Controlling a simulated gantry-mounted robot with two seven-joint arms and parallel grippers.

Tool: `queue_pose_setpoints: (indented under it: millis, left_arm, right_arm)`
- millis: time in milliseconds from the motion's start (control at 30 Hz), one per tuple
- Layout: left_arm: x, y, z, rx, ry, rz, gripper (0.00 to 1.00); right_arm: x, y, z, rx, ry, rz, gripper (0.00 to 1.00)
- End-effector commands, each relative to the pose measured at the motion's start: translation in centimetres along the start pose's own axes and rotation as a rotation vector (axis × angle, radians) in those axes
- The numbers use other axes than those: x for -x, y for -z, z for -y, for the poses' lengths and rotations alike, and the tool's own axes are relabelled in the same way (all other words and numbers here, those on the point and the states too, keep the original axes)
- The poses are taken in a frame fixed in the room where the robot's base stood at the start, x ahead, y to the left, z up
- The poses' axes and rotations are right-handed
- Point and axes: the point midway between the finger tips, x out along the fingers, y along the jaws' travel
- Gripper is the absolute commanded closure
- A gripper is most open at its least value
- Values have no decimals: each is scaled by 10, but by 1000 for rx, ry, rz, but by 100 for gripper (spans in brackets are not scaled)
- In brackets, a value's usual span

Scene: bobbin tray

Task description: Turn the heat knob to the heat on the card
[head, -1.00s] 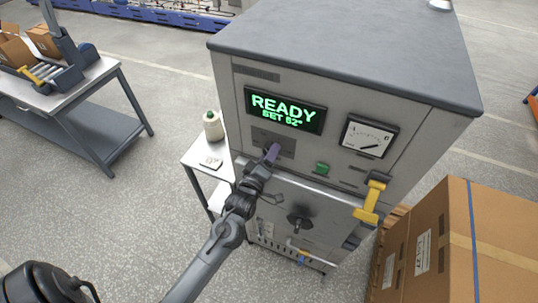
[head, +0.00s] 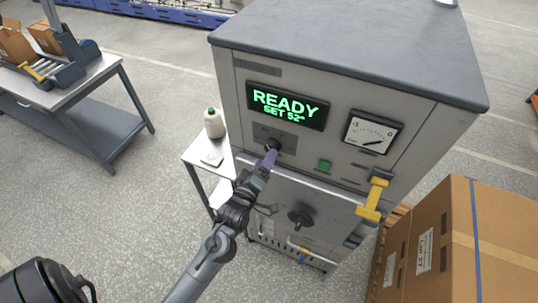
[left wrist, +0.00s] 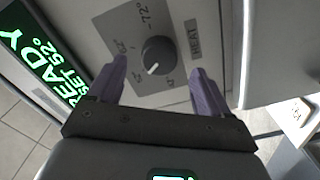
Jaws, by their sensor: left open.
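The heat knob (head: 273,145) is a round black dial on the grey machine's front, below the display (head: 287,106). In the left wrist view the knob (left wrist: 158,55) has a white pointer mark aimed toward the bottom of that picture; degree marks and the word HEAT surround it. The display reads READY, SET 52°. My left gripper (left wrist: 160,88) is open, its purple fingers apart and short of the knob, with nothing between them. It shows just below the knob in the head view (head: 269,159). A small card (head: 212,159) lies on the white side table, its print too small to read. My right gripper is out of view.
A green button (head: 324,166), a dial gauge (head: 372,133) and a yellow handle (head: 371,199) are to the right of the knob. Cardboard boxes (head: 448,250) stand at the right.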

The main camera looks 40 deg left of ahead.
Motion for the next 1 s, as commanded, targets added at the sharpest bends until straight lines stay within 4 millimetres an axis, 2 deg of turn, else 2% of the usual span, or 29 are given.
queue_pose_setpoints:
  millis: [33, 200, 400, 1000]
  left_arm:
    - [10, -1, 3, 1, 2, 0, 21]
    - [38, -1, 2, 0, 1, 0, 21]
    - [56, 0, 1, 1, 1, 0, 21]
    - [62, 1, -1, 0, 0, 0, 21]
  right_arm:
    - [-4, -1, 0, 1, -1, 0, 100]
    - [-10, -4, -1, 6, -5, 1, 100]
    - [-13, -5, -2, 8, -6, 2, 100]
    - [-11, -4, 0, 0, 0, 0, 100]
